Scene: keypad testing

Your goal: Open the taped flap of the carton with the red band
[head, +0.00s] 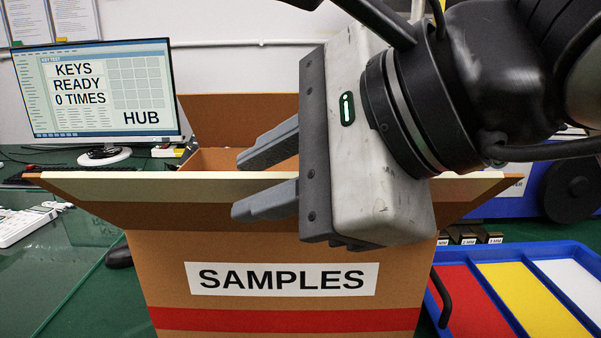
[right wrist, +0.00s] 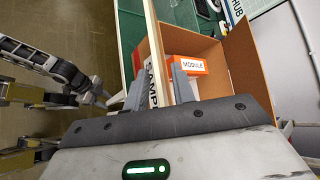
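The brown carton (head: 165,265) stands upright in front of me, with a SAMPLES label and a red band (head: 285,319) on its front. Its front flap (head: 130,212) leans outward toward me with a pale top edge, and its back flap (head: 230,108) stands up. I see no tape. My right gripper (head: 268,173) is open, pointing left, with one finger above the front flap's edge in the picture and one below. In the right wrist view its fingers (right wrist: 158,88) lie on either side of the carton's front; contact is unclear.
An orange MODULE box (right wrist: 188,67) lies inside the carton. A monitor (head: 95,88) reading KEYS READY 0 TIMES stands back left. A blue tray (head: 440,258) with red, yellow and white sections is at right.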

